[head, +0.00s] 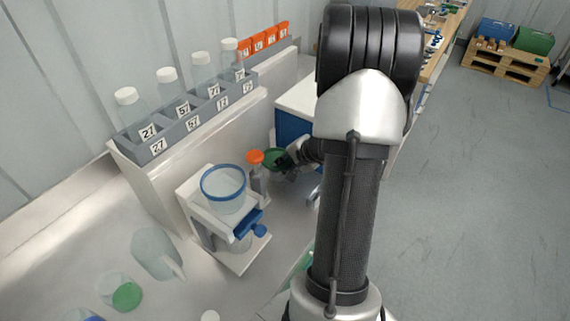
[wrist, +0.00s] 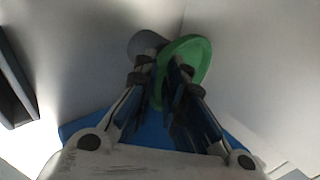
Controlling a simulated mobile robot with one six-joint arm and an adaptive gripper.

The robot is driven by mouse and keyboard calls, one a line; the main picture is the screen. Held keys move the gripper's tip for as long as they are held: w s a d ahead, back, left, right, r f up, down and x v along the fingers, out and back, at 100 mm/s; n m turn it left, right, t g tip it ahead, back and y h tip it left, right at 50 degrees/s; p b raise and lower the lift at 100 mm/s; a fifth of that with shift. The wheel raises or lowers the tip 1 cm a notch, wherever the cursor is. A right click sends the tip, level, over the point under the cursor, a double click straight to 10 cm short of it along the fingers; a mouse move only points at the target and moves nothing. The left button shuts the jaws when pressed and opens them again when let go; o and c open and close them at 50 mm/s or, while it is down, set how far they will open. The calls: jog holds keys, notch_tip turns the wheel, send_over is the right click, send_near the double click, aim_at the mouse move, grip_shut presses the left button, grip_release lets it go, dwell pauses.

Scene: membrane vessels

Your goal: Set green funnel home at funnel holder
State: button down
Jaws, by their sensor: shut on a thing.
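The green funnel (head: 276,158) is at my gripper (head: 291,161), above the bench and just right of an orange-topped bottle. In the wrist view the funnel (wrist: 197,52) shows as a tilted green rim between and beyond the fingers of my gripper (wrist: 162,68), which are shut on it. The fingers hide part of the funnel. A grey rounded thing (wrist: 143,42) shows just left of the rim; I cannot tell what it is. I cannot make out the funnel holder for certain.
A white stand (head: 233,262) bears a blue-rimmed clear vessel (head: 222,196). The orange-topped bottle (head: 256,158) is close to my gripper. A grey rack (head: 190,127) of numbered bottles stands behind. Clear vessels (head: 155,252) are at front left. My arm hides the bench's right part.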

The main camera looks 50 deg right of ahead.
jog(key=shift+f, duration=0.1)
dwell(0.3)
jog(key=c, duration=1.6)
grip_release()
jog(key=v, duration=1.2)
jog(key=shift+w, duration=0.1)
